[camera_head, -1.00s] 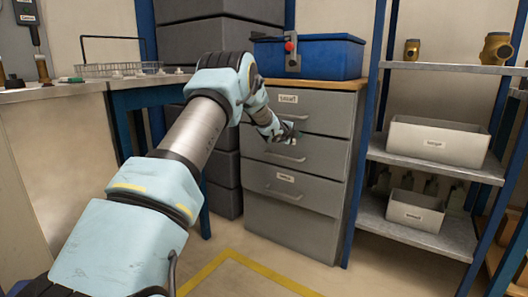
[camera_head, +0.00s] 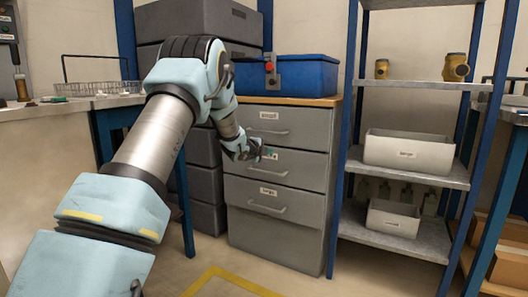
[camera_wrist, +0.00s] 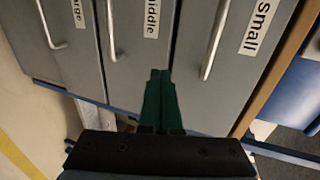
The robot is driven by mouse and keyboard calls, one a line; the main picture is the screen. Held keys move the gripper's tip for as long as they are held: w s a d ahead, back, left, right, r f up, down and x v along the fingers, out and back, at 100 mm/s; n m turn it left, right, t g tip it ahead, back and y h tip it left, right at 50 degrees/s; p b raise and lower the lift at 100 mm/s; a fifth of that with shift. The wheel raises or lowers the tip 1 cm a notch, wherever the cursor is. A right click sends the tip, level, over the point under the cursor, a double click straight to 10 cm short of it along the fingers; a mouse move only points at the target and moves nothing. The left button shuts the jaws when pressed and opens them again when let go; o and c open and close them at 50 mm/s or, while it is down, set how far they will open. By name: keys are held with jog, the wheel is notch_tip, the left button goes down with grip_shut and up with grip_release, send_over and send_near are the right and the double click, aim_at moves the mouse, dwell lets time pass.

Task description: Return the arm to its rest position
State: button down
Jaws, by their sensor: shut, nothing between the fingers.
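My arm reaches forward from the lower left in the head view, bent at the elbow. My gripper (camera_head: 262,151) is in front of the grey drawer cabinet (camera_head: 300,208), near the middle drawer. In the wrist view my gripper (camera_wrist: 160,76) has its two dark green fingers together, with nothing between them. The wrist view shows the drawer fronts labelled small (camera_wrist: 258,28), middle (camera_wrist: 152,18) and one partly cut off, each with a metal handle. I cannot tell the exact gap between fingertips and cabinet.
A blue toolbox (camera_head: 310,77) stands on the cabinet. Stacked dark boxes (camera_head: 205,165) are behind my arm. A workbench (camera_head: 60,108) with a wire basket is at left. Open floor lies in front.

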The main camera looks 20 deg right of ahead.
jog(key=s+a+f+n+y, duration=0.1)
jog(key=s+a+n+y, duration=0.4)
jog(key=a, duration=0.7)
jog(key=s+a+f+n+y, duration=0.15)
jog(key=s+a+n, duration=0.35)
jog(key=a+n, duration=0.5)
jog(key=s+a+f+n+g+y, duration=0.1)
jog(key=s+a+n+g, duration=0.25)
jog(key=s+a, duration=0.45)
jog(key=s+a+f+n+g+y, duration=0.2)
jog(key=s+a+n, duration=0.15)
jog(key=s, duration=0.75)
jog(key=s+a+f+n+g+y, duration=0.1)
jog(key=s+a+n+g, duration=0.3)
jog(key=s, duration=0.6)
notch_tip(320, 180, up, 33)
jog(key=a+t+p, duration=0.1)
jog(key=p, duration=3.2)
jog(key=shift+r+p, duration=0.2)
jog(key=shift+p, duration=0.1)
